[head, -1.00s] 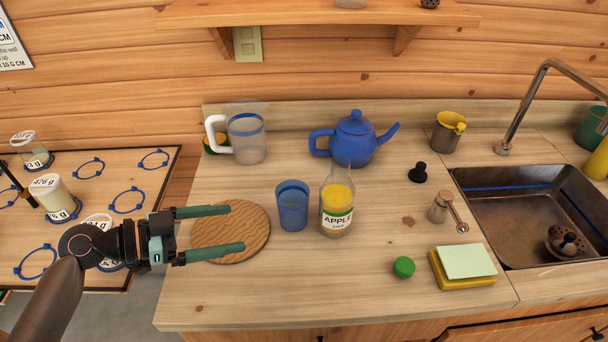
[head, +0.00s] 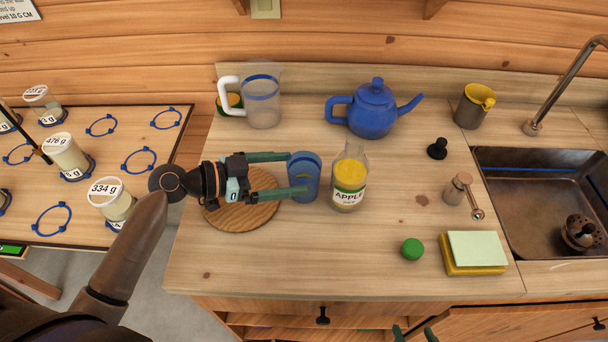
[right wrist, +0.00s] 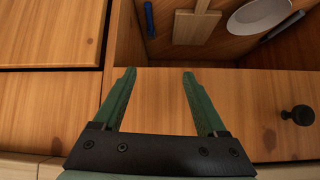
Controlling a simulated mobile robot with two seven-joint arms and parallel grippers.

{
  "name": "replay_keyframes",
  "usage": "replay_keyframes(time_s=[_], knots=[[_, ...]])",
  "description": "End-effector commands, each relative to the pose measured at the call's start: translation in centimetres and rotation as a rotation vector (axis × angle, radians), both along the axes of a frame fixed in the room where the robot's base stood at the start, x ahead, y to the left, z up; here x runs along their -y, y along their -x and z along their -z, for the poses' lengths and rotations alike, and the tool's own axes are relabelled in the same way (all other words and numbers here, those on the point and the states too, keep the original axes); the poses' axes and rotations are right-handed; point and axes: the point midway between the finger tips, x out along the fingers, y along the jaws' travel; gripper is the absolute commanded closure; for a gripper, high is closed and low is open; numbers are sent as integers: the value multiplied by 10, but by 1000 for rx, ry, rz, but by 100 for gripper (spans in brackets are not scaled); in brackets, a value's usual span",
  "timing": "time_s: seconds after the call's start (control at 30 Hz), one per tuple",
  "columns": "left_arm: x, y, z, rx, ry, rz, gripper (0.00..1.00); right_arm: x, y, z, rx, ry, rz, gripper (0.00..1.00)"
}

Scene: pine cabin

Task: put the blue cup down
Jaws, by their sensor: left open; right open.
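The blue cup (head: 306,178) is translucent and stands upright on the wooden counter (head: 330,260), just left of the apple juice bottle (head: 349,180). My left gripper (head: 298,174) is open, with its fingers pointing right at the cup. The finger ends reach the cup's left side, one toward the back and one toward the front; I cannot tell whether they touch it. My right gripper (right wrist: 158,82) is open and empty in the right wrist view, in front of wooden drawer fronts. Its finger ends also show at the bottom edge of the head view (head: 412,335).
A round wooden board (head: 240,214) lies under my left gripper. A clear jug (head: 262,98), blue teapot (head: 371,110), green cap (head: 413,249) and sponge (head: 474,253) stand around. The sink (head: 540,195) is at right. The counter's front middle is clear.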

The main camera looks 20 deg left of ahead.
Motion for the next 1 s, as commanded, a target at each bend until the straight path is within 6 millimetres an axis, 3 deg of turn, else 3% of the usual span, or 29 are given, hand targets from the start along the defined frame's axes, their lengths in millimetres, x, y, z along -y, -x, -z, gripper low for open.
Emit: replay_keyframes(time_s=[0.1, 0.23, 0.53, 1.0], knots=[[17, -10, -1, 0, 7, 1, 0, 0, 0, -13, 1, 0, 0, 26], [29, -20, 6, 0, 5, -1, 0, 0, -1, -15, 3, -1, 0, 26], [33, -23, 10, 1, 1, 0, 0, 0, -2, -16, 5, 0, 0, 26], [32, -23, 10, 1, 1, 0, 52, 0, -3, -16, 6, -1, 0, 26]])
